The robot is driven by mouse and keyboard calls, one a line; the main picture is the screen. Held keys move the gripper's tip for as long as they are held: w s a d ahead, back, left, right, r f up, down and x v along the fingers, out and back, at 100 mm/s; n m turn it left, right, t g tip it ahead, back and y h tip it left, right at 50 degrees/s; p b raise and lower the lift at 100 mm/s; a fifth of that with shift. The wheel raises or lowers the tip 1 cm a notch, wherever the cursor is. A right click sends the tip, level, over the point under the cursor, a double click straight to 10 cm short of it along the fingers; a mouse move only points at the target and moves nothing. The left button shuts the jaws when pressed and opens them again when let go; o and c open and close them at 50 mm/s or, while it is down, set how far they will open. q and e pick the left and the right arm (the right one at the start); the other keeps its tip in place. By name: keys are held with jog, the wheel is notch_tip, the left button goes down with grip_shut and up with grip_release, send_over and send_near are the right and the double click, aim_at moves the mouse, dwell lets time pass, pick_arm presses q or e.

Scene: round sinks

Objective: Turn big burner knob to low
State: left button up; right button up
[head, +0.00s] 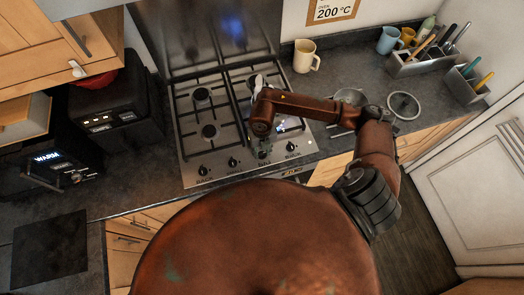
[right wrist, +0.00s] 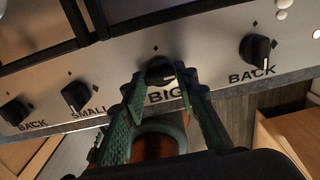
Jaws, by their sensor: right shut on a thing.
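The big burner knob (right wrist: 160,70) is black and round, on the steel front panel above the printed word BIG in the right wrist view. My right gripper (right wrist: 162,86) has its two green fingers on either side of this knob, shut on it. The fingertips partly hide the knob, and I cannot clearly tell its pointer direction. In the head view the right gripper (head: 264,149) is at the front panel of the gas stove (head: 188,140), and my arm hides part of the stove. My left gripper is not in view.
Other knobs flank it: SMALL (right wrist: 76,95) to the left and BACK (right wrist: 257,49) to the right. A cream mug (head: 306,57) stands right of the stove. Round sinks (head: 403,105) lie farther right. A black appliance (head: 118,115) stands left of the stove.

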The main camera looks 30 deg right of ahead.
jog(key=shift+f+n+b, duration=0.1)
jog(key=shift+n+b, duration=0.2)
jog(key=shift+b, duration=0.2)
jog(key=shift+n+b, duration=0.6)
jog(key=shift+b, duration=0.05)
jog(key=n+b, duration=0.9)
jog(key=b, duration=0.1)
jog(key=shift+f+n, duration=0.1)
jog(key=shift+n, duration=0.3)
jog(key=shift+n+b, duration=2.1)
jog(key=shift+r, duration=0.2)
jog(key=o, duration=1.2)
jog(key=shift+c, duration=0.2)
